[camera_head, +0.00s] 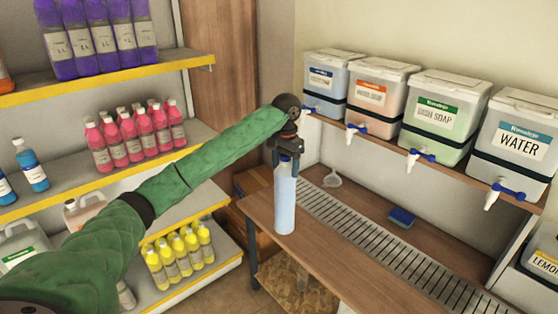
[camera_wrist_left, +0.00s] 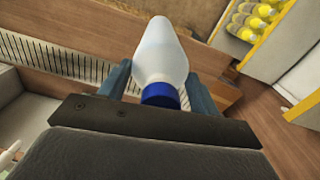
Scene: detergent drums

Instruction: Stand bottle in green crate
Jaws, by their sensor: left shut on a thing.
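My left gripper (camera_head: 286,150) is shut on a pale, translucent bottle (camera_head: 285,203) near its top. The bottle hangs upright at the left end of the wooden counter; I cannot tell if its base touches the wood. In the left wrist view the bottle (camera_wrist_left: 162,52) sits between the two fingers of the gripper (camera_wrist_left: 157,84), its blue cap (camera_wrist_left: 160,96) towards the wrist. No green crate shows in either view. My right gripper is out of view.
The counter (camera_head: 262,211) has a metal drain grate (camera_head: 370,240), a white scoop (camera_head: 332,179) and a blue sponge (camera_head: 402,217). Several drums with taps, including a dish soap drum (camera_head: 437,115), stand on a ledge above. Shelves with pink bottles (camera_head: 160,128) and yellow bottles (camera_head: 182,258) are at left.

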